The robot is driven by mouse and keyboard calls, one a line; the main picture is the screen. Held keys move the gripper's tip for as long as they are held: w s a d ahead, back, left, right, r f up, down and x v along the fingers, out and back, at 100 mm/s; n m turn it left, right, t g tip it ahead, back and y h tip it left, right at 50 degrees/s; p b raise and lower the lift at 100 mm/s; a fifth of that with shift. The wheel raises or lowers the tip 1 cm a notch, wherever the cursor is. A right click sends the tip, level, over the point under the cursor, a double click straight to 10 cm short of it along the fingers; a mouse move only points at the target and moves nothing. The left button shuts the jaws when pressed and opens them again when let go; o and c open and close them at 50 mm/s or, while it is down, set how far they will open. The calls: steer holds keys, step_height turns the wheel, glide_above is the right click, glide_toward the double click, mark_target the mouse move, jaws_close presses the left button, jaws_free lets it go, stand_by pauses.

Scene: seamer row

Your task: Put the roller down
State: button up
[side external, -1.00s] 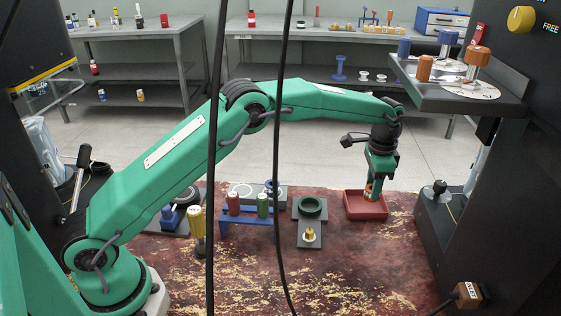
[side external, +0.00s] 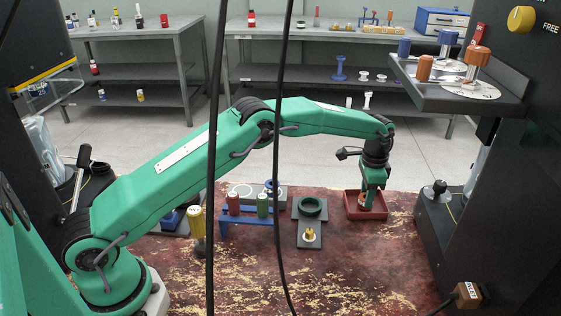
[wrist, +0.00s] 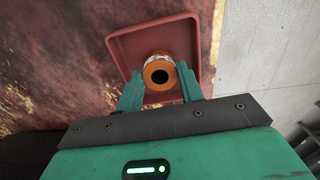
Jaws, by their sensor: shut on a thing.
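The orange roller (wrist: 159,69) is a short cylinder with a dark hole in its end and a pale band on its side. My gripper (side external: 368,196) is shut on it, with one green finger on each side in the wrist view (wrist: 159,84). The roller is inside the outline of the shallow red tray (side external: 366,214), low between its walls. In the side view only a small orange part of the roller (side external: 361,202) shows; the fingers hide the rest. I cannot tell whether it touches the tray floor. The tray also shows in the wrist view (wrist: 122,46).
Left of the tray stand a dark plate with a green ring (side external: 310,207) and a blue rack (side external: 249,214) with red and green cylinders. A black machine (side external: 476,220) is at the right.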

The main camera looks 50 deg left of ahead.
steer(key=shift+f, duration=0.15)
steer(key=o, duration=1.1)
steer(key=shift+o, duration=0.2)
step_height(320, 180, up, 12)
stand_by(0.7)
